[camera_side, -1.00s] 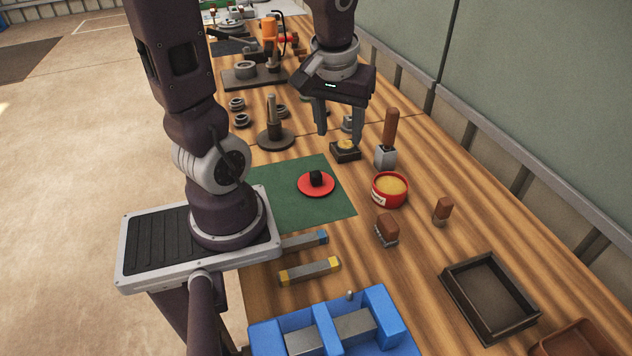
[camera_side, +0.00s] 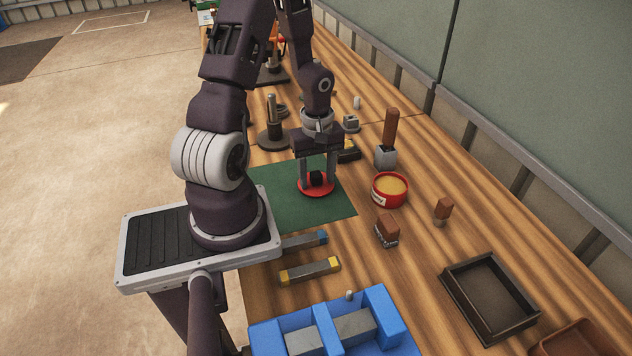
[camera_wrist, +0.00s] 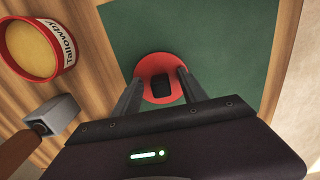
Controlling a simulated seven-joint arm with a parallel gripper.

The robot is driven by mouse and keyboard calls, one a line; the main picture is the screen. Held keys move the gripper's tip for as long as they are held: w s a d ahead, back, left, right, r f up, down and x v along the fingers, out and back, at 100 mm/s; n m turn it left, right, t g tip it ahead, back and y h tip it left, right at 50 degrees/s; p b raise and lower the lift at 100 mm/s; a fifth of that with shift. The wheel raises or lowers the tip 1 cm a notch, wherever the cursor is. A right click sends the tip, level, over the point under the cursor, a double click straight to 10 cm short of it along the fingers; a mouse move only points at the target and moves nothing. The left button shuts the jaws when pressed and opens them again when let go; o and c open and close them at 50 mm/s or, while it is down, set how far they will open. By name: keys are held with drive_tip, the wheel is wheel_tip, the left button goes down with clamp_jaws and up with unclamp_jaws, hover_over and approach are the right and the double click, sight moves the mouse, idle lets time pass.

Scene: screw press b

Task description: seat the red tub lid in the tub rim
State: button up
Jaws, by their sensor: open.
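The red tub lid (camera_side: 317,189) lies flat on the green mat, with a black block-shaped knob (camera_side: 316,177) on top. It also shows in the wrist view (camera_wrist: 152,67). My gripper (camera_side: 317,182) is low over the lid, its two fingers apart on either side of the knob. In the wrist view the fingers (camera_wrist: 158,88) flank the knob with gaps visible. The red tub (camera_side: 389,190) stands open to the right of the lid, with yellowish contents inside its rim. In the wrist view the tub (camera_wrist: 37,48) is at upper left.
The green mat (camera_side: 272,203) is otherwise bare. A wooden-handled tool with a grey block (camera_side: 386,156) stands behind the tub, and a brush (camera_side: 387,231) in front. A small brown-topped piece (camera_side: 442,210), dark tray (camera_side: 489,297) and blue fixture (camera_side: 379,309) lie nearer.

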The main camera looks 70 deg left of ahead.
sight(317, 174)
clamp_jaws()
wheel_tip(317, 174, up, 10)
drive_tip(key=shift+r, duration=0.1)
idle(0.4)
